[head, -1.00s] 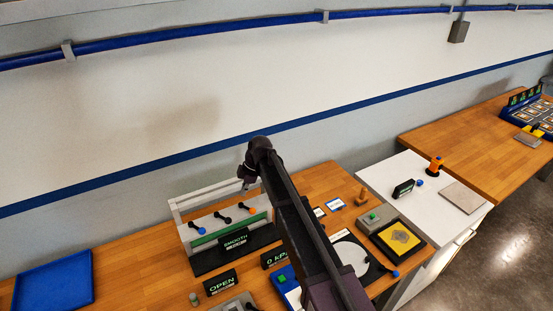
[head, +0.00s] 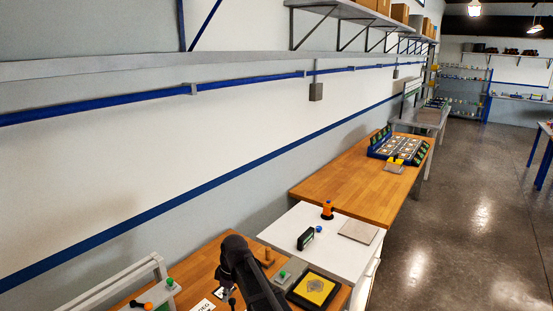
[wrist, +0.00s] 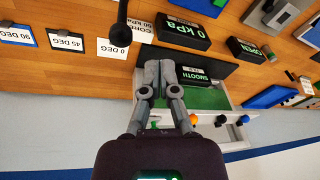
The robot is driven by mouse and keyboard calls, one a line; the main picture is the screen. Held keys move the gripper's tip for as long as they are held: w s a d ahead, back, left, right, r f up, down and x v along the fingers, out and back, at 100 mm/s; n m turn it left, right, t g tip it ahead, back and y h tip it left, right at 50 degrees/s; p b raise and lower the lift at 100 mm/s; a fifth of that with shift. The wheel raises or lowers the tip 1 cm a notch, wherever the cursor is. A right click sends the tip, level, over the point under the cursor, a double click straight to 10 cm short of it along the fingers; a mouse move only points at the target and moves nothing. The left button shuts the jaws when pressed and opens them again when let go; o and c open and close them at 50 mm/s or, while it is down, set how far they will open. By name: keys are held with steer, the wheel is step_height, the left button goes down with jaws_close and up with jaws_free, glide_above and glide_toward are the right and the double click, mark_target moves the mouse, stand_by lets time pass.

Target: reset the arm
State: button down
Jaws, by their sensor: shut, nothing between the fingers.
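My gripper (wrist: 160,70) is shut and empty in the wrist view, its two fingertips together. It hangs over the wooden bench, in front of the black SMOOTH display (wrist: 190,76) and beside the 0 kPa display (wrist: 183,30). The grey frame (wrist: 208,122) with a green strip and coloured knobs lies below the fingers in the picture; my wrist hides part of it. In the head view my dark arm rises from the bottom edge. The gripper's fingers are hard to make out there.
The OPEN display (wrist: 246,50) and angle cards, including 0 DEG (wrist: 126,49), lie on the bench. In the head view a yellow-topped black tray (head: 314,288) is right of my arm. A white cabinet (head: 298,222) and another wooden bench (head: 350,182) stand beyond; open floor is right.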

steer(key=s+d+f+m+b, duration=0.3)
steer(key=d+m, duration=0.2)
steer(key=d, duration=0.6)
steer(key=s+d+f+m+h+b, duration=0.1)
steer(key=s+d+f+m+b, duration=0.2)
steer(key=d, duration=0.7)
steer(key=s+d+f+m+h+b, duration=0.1)
steer(key=s+d+f+m+b, duration=0.3)
steer(key=d+m, duration=0.3)
steer(key=s+d+f, duration=0.1)
steer(key=d, duration=0.3)
steer(key=shift+s+d+t, duration=0.15)
steer(key=shift+d+t, duration=0.2)
steer(key=shift+t, duration=0.05)
steer(key=shift+f, duration=0.1)
